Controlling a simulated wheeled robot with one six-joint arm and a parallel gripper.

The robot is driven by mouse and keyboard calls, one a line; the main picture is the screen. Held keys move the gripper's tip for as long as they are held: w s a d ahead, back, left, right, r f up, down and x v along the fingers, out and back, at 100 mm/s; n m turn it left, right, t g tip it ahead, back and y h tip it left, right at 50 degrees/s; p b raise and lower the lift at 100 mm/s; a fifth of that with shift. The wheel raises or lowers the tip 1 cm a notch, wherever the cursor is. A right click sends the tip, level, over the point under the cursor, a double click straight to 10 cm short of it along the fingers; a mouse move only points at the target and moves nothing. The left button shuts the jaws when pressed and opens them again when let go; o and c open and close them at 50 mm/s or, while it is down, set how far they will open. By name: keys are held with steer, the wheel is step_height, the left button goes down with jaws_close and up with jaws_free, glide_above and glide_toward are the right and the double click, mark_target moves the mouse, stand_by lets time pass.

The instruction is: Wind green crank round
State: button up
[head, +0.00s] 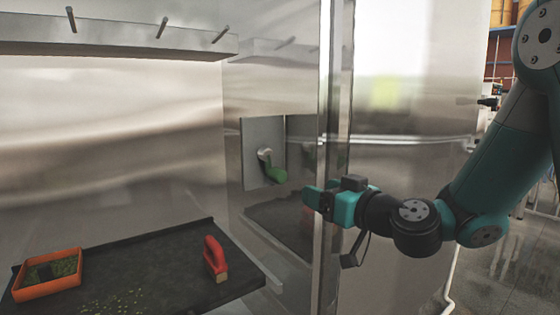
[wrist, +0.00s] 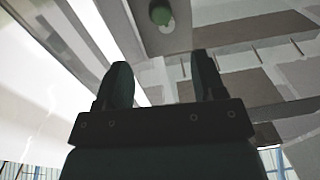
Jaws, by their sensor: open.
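The green crank (head: 275,172) sits on a grey plate (head: 257,142) on the steel side wall, its green handle pointing down and to the right from a pale hub. In the wrist view the green crank (wrist: 161,14) shows at the top, beyond the fingertips and a little above the gap between them. My gripper (head: 309,198) is to the right of the crank in the head view, apart from it, with its fingers toward the wall. In the wrist view my gripper (wrist: 161,75) has its two fingers spread with nothing between them.
A steel post (head: 328,120) stands between the crank's recess and my arm's side in the picture. A dark shelf (head: 170,262) below holds an orange tray (head: 48,292) and a red-handled brush (head: 215,258). A ledge with pegs (head: 120,38) is above.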

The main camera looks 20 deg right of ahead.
mark_target(283, 176)
steer(key=p+x, duration=1.1)
steer(key=x, duration=0.1)
steer(key=shift+w+a+r+p, duration=0.15)
steer(key=shift+w+p, duration=0.2)
steer(key=shift+w+a, duration=0.2)
steer(key=shift+w, duration=0.3)
steer(key=c, duration=0.9)
steer(key=shift+f, duration=0.25)
